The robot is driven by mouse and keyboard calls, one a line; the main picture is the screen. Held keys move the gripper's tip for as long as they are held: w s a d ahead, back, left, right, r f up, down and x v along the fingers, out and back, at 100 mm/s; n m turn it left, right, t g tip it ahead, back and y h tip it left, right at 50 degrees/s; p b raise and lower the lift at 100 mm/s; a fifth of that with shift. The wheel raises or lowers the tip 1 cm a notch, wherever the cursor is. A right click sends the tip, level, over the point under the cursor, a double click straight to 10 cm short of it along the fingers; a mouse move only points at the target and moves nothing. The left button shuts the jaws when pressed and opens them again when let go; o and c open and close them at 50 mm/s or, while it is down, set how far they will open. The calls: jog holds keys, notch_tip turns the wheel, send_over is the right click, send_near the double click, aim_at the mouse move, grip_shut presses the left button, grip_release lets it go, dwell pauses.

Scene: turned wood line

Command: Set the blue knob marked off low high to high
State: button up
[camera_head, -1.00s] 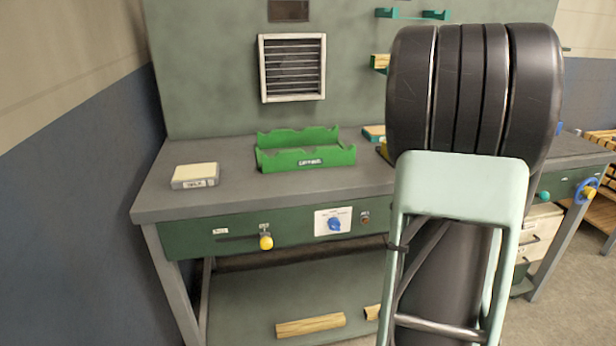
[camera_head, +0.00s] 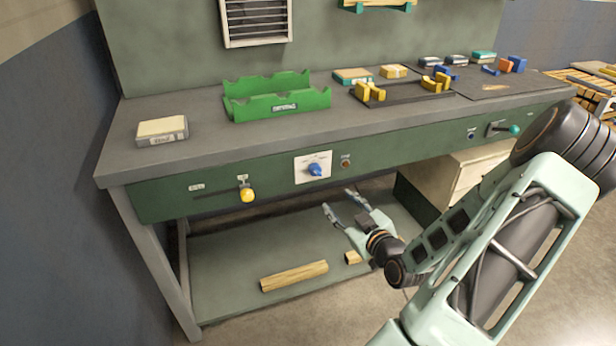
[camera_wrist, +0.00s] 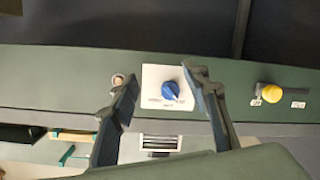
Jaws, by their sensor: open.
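The blue knob (camera_head: 316,169) sits on a white label plate (camera_head: 300,170) on the green front panel of the workbench. In the wrist view the blue knob (camera_wrist: 170,90) shows between my open fingers, with the picture turned upside down. The plate's lettering is too small to read, so I cannot tell the setting. My gripper (camera_head: 345,210) is open and empty, below and in front of the panel, apart from the knob. In the wrist view my gripper's fingertips (camera_wrist: 157,78) are spread to either side of the plate.
A yellow knob (camera_head: 247,195) sits left of the blue knob, and a small red-brown button (camera_head: 346,163) right of it. A green rack (camera_head: 280,100) stands on the worktop above. Wood pieces (camera_head: 294,276) lie on the lower shelf. A teal-knobbed lever (camera_head: 514,129) is farther right.

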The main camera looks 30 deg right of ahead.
aim_at(318, 173)
jog(key=a+r+m+t+h, duration=0.1)
jog(key=a+r+m+t, duration=0.1)
jog(key=a+r+m, duration=0.15)
jog(key=x, duration=0.3)
jog(key=b+x, duration=0.1)
jog(key=x, duration=0.2)
jog(key=r+b+x, duration=0.1)
jog(key=x, duration=0.3)
jog(key=shift+d, duration=0.3)
jog(key=c, duration=1.2)
jog(key=shift+o, duration=0.2)
